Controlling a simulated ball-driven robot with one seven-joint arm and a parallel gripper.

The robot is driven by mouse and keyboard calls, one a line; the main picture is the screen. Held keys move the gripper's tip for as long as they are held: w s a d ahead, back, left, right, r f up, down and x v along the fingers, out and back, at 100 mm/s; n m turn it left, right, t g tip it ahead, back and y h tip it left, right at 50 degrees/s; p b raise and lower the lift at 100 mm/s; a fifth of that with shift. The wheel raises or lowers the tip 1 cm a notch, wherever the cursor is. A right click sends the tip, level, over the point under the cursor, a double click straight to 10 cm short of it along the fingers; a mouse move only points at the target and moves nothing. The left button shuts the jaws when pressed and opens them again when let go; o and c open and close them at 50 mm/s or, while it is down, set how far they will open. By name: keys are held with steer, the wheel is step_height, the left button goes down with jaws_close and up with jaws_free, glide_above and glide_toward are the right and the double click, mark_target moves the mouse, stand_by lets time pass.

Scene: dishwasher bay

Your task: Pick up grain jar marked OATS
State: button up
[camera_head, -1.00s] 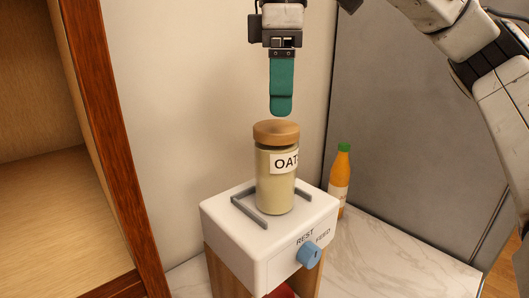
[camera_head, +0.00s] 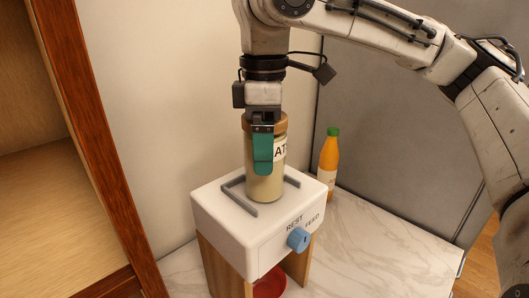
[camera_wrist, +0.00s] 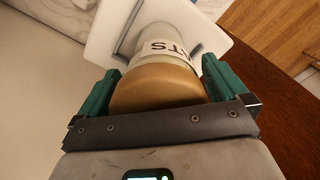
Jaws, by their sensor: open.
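The grain jar (camera_head: 266,184) is a clear jar with pale contents, a tan lid and a white label, of which "AT" shows in the head view. It stands upright on top of a white dispenser box (camera_head: 230,205), between grey rails. My gripper (camera_head: 263,168) points down over the jar, its green finger in front of the jar's upper part. In the wrist view the open green fingers stand either side of the jar's tan lid (camera_wrist: 158,86), and the label reads "TS". I cannot tell whether either finger touches the jar.
The box has a blue knob (camera_head: 298,238) by the words REST and FEED, with a red bowl (camera_head: 270,284) below. An orange bottle with a green cap (camera_head: 329,165) stands behind to the right. A wooden cabinet (camera_head: 95,150) is at the left. The marble counter at right is clear.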

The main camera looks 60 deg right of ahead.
steer(key=shift+c, duration=0.4)
steer(key=c, duration=1.3)
